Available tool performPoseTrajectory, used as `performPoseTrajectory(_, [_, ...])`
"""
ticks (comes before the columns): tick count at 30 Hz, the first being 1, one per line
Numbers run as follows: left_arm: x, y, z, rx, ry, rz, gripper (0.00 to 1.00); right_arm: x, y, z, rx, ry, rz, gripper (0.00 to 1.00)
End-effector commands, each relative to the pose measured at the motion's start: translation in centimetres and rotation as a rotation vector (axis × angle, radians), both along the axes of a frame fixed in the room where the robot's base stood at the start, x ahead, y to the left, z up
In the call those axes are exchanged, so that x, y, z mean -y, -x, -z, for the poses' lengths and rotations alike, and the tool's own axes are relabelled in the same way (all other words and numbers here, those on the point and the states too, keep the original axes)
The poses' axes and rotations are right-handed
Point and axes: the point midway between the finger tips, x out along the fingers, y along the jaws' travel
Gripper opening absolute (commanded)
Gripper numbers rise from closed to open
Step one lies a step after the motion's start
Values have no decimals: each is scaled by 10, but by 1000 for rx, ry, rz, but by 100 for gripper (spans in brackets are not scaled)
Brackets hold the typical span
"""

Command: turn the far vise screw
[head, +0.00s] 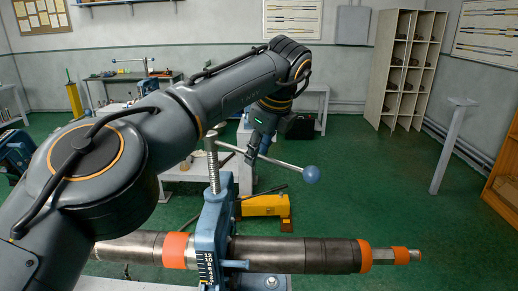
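A blue pipe vise (208,225) stands in the front middle, with an upright threaded screw (213,165). A thin metal handle bar (285,165) crosses the top of the screw and slopes down to the right, ending in a blue ball (311,174). A dark steel pipe (300,254) with orange bands lies level through the vise. My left gripper (251,154) points down at the bar, between the screw and the ball. Its dark fingertips overlap the bar; whether they are closed on it is unclear. My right gripper is out of view.
Behind the vise are a yellow tool (265,206) and a light bench (190,174). A grey post (452,146) and a shelf rack (407,68) stand at the right. Blue equipment (14,150) is at the left edge. Green floor to the right is largely open.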

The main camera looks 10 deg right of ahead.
Motion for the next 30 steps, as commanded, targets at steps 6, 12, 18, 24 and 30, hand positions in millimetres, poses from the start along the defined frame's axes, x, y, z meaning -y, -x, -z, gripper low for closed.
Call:
performPoseTrajectory(6, [0, 1, -5, 4, 0, 0, 35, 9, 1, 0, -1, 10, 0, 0])
performPoseTrajectory(12, [6, 10, -28, 2, 2, 0, 35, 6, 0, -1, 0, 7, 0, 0])
performPoseTrajectory(18, [12, 29, -27, -1, -2, 5, 35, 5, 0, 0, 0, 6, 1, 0])
performPoseTrajectory(24, [25, 62, -27, 0, -2, 7, 35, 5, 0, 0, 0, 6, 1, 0])
performPoseTrajectory(30, [39, 100, -27, 0, -2, 3, 35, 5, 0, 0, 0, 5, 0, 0])
